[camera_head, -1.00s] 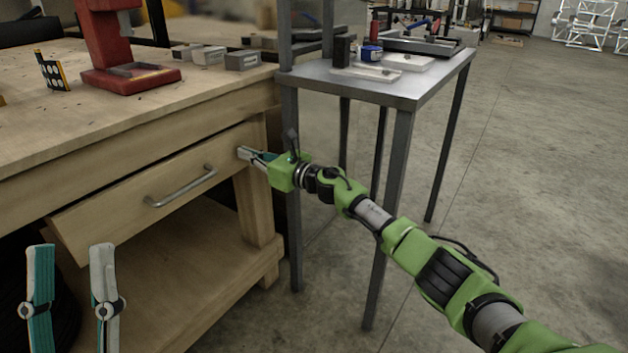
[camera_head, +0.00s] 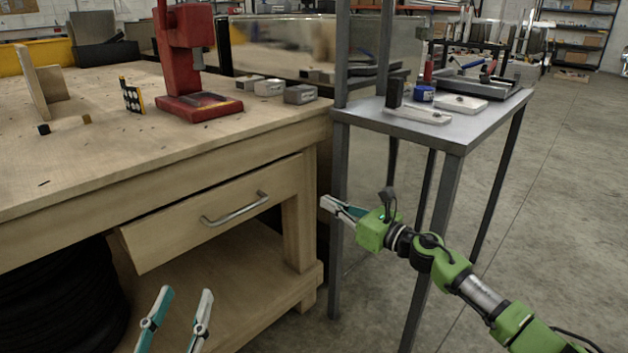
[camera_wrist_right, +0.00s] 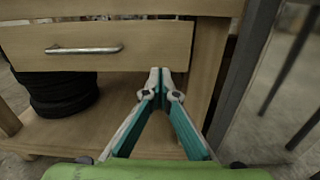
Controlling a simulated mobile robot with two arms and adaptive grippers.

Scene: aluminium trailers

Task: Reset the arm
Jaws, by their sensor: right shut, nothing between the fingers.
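My right arm comes in from the right in the head view. The wooden drawer (camera_head: 215,215) with a metal handle (camera_head: 236,209) is slightly out of the bench front, right of and above the left gripper.
The wooden workbench (camera_head: 80,180) carries a red press (camera_head: 188,60) and several small grey blocks (camera_head: 300,94). The grey metal table (camera_head: 455,135) with tools stands to the right. Black tyres (camera_head: 60,300) sit under the bench. Floor is open at far right.

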